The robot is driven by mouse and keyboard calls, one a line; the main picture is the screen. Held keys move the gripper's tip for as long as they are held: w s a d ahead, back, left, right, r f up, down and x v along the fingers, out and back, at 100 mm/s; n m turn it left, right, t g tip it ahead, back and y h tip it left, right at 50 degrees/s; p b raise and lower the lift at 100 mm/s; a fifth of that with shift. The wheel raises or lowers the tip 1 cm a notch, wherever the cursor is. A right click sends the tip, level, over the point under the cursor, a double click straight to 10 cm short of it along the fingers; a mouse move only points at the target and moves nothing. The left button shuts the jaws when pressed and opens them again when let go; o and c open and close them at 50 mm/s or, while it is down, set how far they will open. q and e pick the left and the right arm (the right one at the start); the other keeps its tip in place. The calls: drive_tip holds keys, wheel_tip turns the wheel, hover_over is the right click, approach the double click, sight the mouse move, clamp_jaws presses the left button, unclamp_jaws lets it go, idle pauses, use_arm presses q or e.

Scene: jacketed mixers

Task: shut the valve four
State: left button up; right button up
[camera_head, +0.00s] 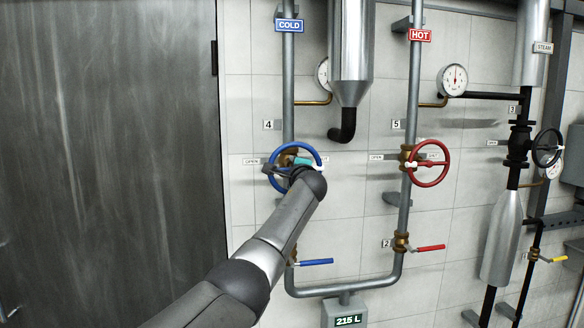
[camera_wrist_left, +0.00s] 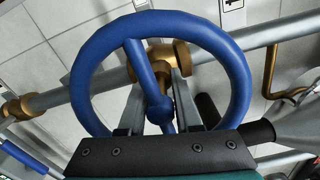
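Valve four is the blue handwheel (camera_head: 293,145) on the cold pipe, beside the label "4" (camera_head: 268,125). In the left wrist view the blue wheel (camera_wrist_left: 240,80) fills much of the picture, with its hub and a spoke in the middle. My left gripper (camera_wrist_left: 160,88) is at the wheel. Its two fingers are apart and reach inside the rim, one on each side of the hub and spoke. I cannot tell whether they touch it. In the head view my left wrist hides the lower part of the wheel and most of the gripper. My right gripper is not in view.
A red handwheel (camera_head: 447,165) is to the right on the hot pipe (camera_head: 413,90). A blue lever (camera_head: 316,262) and a red lever (camera_head: 430,248) sit below. A black handwheel (camera_head: 547,148) is farther right. A dark panel (camera_head: 110,130) covers the left side.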

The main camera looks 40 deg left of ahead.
use_arm(q)
drive_tip(key=shift+o, duration=0.9)
drive_tip(key=shift+d, duration=0.1)
drive_tip(key=b+v, duration=0.3)
drive_tip(key=v, duration=1.2)
drive_tip(key=shift+b, duration=0.35)
drive_tip(key=shift+f, duration=0.1)
